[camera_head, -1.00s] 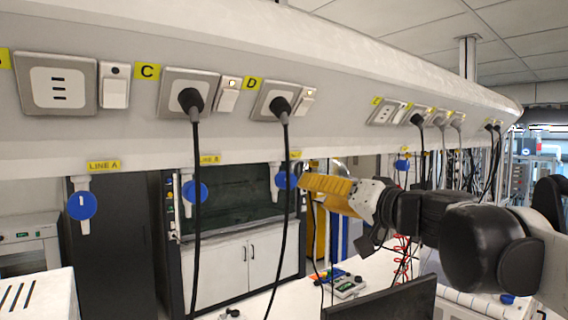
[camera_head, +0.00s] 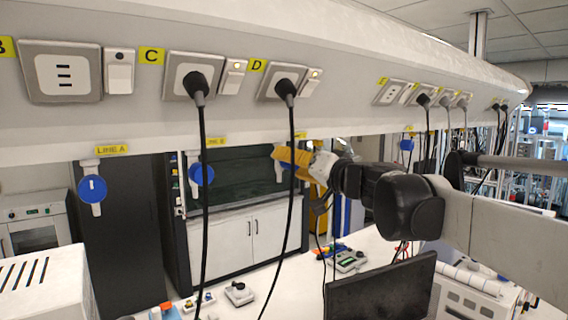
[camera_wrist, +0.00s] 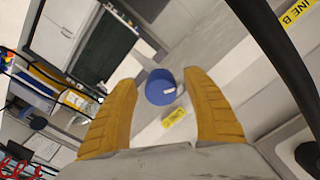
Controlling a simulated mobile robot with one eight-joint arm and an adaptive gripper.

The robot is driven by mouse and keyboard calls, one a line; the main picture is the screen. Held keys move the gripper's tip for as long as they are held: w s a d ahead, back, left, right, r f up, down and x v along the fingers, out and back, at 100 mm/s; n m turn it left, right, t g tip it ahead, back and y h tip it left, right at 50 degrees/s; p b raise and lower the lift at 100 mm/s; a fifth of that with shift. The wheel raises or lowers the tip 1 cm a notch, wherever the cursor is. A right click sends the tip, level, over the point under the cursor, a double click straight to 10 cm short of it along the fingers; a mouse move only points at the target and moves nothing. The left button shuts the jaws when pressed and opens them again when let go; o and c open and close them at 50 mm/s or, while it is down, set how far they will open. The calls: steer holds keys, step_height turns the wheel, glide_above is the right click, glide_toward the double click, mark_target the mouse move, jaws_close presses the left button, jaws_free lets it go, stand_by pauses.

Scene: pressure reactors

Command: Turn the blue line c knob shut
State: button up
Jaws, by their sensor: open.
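The blue line C knob (camera_wrist: 160,88) is a round blue cap with a small white mark, seen in the wrist view between the two yellow fingers of my gripper (camera_wrist: 158,79). A yellow label (camera_wrist: 174,117) sits just below it; its text is too small to read. The fingers are open, one on each side of the knob, with gaps to it. In the head view, my gripper (camera_head: 278,156) is in front of the line C knob (camera_head: 281,173) and hides most of it. I cannot tell the exact depth between them.
The blue line B knob (camera_head: 202,174) and line A knob (camera_head: 92,188) hang to the left under the same ledge. A black cable (camera_head: 294,165) hangs close by the gripper, and another (camera_head: 203,200) hangs past line B. A monitor (camera_head: 382,292) stands below my arm.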

steer(key=shift+c, duration=0.5)
steer(key=shift+s, duration=0.1)
steer(key=c, duration=1.1)
steer(key=shift+m, duration=0.3)
steer(key=m, duration=0.5)
steer(key=shift+r+b, duration=0.1)
steer(key=shift+b, duration=0.2)
steer(key=m, duration=0.6)
steer(key=shift+r+m, duration=0.15)
steer(key=shift+m, duration=0.25)
steer(key=o, duration=1.2)
steer(key=shift+a, duration=0.1)
